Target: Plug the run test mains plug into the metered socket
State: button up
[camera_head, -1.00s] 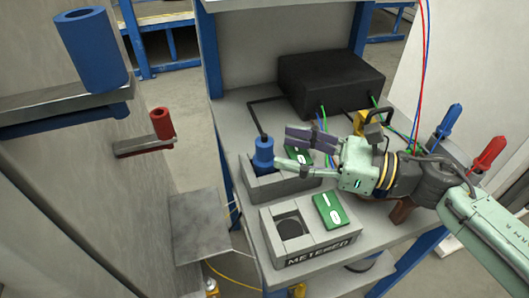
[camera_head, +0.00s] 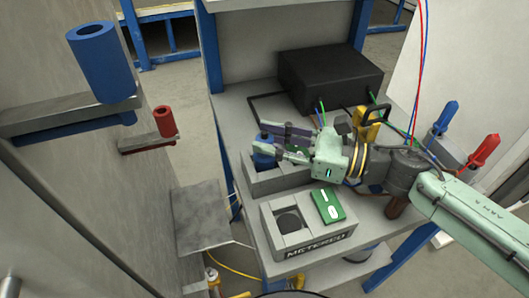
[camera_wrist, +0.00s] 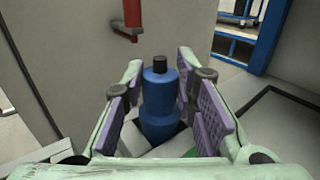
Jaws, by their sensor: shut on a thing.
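The blue mains plug (camera_head: 262,158) stands upright in the rear grey socket box (camera_head: 283,180), with a black cable end on top. It also shows in the wrist view (camera_wrist: 160,100) between the purple finger pads. My gripper (camera_head: 270,144) is shut on the plug from the right; its fingers hide part of it in the head view. The metered socket (camera_head: 315,247) is the grey box in front, labelled METERED. Its round dark recess is empty, and a green switch (camera_head: 328,206) sits on its right side.
A black box (camera_head: 330,75) stands at the back of the bench, with thin cables. A yellow item (camera_head: 367,128) stands behind my arm. Blue (camera_head: 446,118) and red (camera_head: 484,150) probes stand at right. Blue and red cylinders (camera_head: 165,121) sit on brackets at left.

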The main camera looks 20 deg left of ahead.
grip_shut()
